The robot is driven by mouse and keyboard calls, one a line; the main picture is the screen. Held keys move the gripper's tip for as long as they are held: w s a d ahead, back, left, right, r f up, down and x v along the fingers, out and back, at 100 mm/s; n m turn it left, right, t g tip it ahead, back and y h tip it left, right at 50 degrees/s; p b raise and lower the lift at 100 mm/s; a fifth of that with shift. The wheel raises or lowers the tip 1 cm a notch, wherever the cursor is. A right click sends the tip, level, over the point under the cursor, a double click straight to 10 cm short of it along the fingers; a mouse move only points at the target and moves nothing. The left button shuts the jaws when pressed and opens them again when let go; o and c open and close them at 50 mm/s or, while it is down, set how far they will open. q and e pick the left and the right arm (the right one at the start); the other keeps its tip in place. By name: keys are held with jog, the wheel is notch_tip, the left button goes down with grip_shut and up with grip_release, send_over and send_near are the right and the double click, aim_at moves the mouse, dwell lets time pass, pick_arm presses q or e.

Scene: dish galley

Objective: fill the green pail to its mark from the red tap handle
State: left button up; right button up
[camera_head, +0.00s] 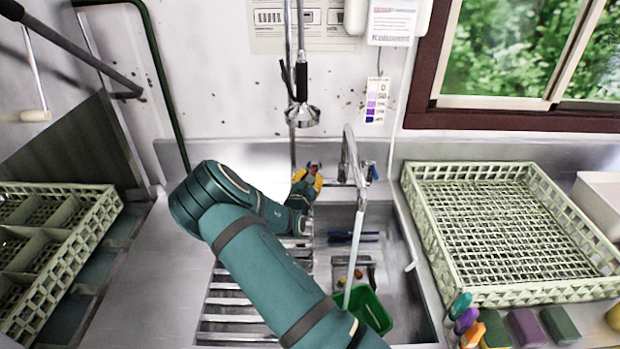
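The green pail (374,312) stands in the sink basin below the curved tap spout (348,150). A pale stream of water (354,250) runs from the spout down into the pail. The pail's mark and water level cannot be made out. My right gripper (312,174), with yellow-orange fingers, is at the red tap handle (314,167) on the tap's left side. The handle is mostly hidden by the fingers, and I cannot tell whether they are shut on it. A blue handle (373,171) is on the tap's right side. My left gripper is not in view.
A spray head (302,115) hangs above the sink. A pale dish rack (425,255) stands right of the basin, with coloured sponges and brushes (524,328) in front. Another rack (85,240) is at the left. A slatted drainer (235,310) lies under my arm.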

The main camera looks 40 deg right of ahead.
jog(key=o, duration=0.3)
jog(key=shift+a, duration=0.1)
jog(key=v, duration=1.1)
jog(key=shift+s+a, duration=0.25)
jog(key=shift+a, duration=0.05)
